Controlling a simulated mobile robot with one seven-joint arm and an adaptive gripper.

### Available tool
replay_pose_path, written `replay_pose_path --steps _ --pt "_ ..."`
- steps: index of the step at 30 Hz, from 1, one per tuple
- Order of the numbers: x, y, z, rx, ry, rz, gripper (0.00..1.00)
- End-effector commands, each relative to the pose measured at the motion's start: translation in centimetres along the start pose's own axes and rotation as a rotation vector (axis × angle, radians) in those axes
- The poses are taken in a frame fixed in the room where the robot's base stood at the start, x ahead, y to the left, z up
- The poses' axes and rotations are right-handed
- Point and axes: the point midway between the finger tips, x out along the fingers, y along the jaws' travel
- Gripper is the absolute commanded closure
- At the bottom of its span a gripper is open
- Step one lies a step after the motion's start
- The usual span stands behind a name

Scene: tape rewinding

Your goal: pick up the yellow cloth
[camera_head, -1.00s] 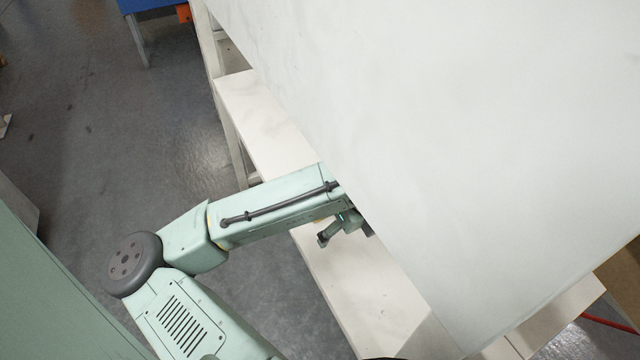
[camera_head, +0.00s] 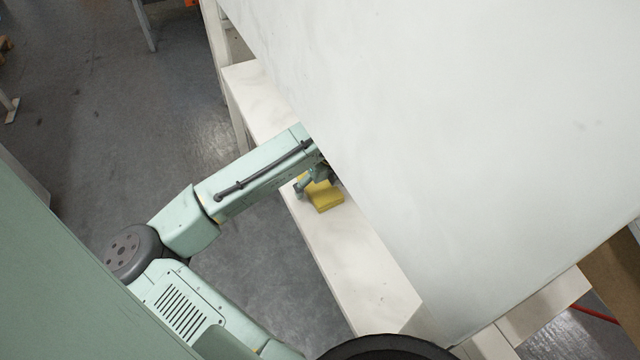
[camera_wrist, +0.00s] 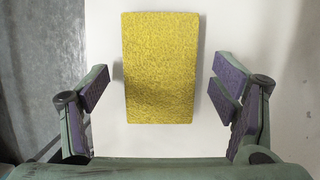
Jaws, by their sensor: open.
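The yellow cloth (camera_wrist: 160,68) is a flat, thick rectangle on a white shelf (camera_wrist: 160,141). In the wrist view it lies upright in the picture, between and ahead of my gripper's fingers (camera_wrist: 162,92), which are spread open with a gap on both sides of it. In the head view the cloth (camera_head: 325,196) shows at the shelf's front edge beside my gripper (camera_head: 308,184), partly hidden by it. The gripper is empty; I cannot tell its exact height above the cloth.
A large white tabletop (camera_head: 440,130) overhangs the shelf and my arm's end. The lower shelf (camera_head: 365,265) is bare toward the front right. Grey floor (camera_head: 90,130) lies open at the left. A red cable (camera_head: 595,315) lies at the lower right.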

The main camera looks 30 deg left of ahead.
Motion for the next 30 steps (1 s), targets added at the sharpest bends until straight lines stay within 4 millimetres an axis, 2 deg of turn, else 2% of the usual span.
replay_pose_path --steps 6,27,30 --pt "0.12 0.01 -0.02 -0.001 0.0 0.0 0.21" --pt "0.09 0.01 -0.05 -0.001 0.0 0.0 0.67" --pt "0.09 0.01 -0.05 -0.001 0.0 0.0 0.68"
